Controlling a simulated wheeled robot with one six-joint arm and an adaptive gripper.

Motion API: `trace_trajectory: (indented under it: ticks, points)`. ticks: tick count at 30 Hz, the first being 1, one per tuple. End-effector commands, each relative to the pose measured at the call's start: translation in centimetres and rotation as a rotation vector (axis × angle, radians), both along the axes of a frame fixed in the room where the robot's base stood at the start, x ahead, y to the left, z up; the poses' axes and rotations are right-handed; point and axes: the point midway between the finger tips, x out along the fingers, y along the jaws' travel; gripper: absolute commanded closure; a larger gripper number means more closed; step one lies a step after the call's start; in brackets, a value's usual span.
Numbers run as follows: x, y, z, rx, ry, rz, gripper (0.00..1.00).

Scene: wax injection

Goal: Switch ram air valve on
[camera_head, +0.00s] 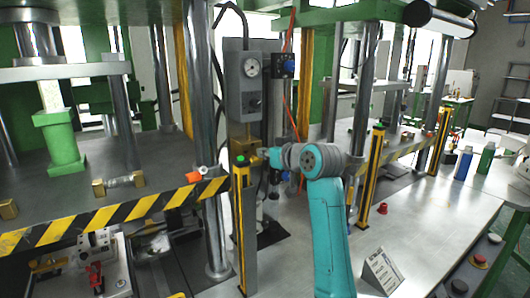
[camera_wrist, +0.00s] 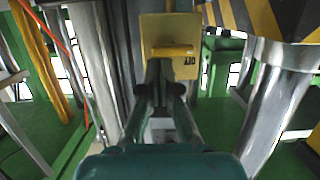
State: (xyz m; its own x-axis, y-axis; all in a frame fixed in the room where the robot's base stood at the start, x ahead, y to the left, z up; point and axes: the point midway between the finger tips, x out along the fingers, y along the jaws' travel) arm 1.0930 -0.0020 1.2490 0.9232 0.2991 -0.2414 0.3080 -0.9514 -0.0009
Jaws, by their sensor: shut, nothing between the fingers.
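The ram air valve appears as a brass-yellow block (camera_head: 241,145) below a grey gauge box, beside a steel column. In the wrist view the valve block (camera_wrist: 171,30) is straight ahead, with a yellow bar-shaped handle (camera_wrist: 172,52) lying across it and dark lettering beneath. My gripper (camera_head: 264,154) reaches the valve from the right. In the wrist view my gripper (camera_wrist: 165,72) is shut and empty, its fingertips just below the handle. I cannot tell whether they touch it. Part of the valve is hidden behind the fingers.
The grey gauge box (camera_head: 250,80) is above the valve. A yellow-black post (camera_head: 243,225) stands just below it, and a striped barrier (camera_head: 115,212) runs left. Steel columns flank the area. Green and blue bottles (camera_head: 463,163) stand on the metal bench at right.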

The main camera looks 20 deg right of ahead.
Motion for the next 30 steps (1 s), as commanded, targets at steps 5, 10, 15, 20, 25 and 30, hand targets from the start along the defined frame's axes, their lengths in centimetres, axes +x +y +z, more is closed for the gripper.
trace_trajectory:
  ticks: [5, 10, 15, 20, 25, 30]
  points:
    - [0.01, -0.04, -0.01, 0.009, 0.003, 0.0, 1.0]
    - [0.05, -0.15, -0.07, 0.044, 0.015, 0.0, 1.0]
    - [0.06, -0.18, -0.1, 0.065, 0.022, 0.001, 1.0]
    - [0.09, -0.25, -0.16, 0.09, 0.03, 0.0, 1.0]
    - [0.13, -0.31, -0.22, 0.119, 0.041, 0.0, 1.0]
    - [0.15, -0.37, -0.3, 0.154, 0.052, 0.001, 1.0]
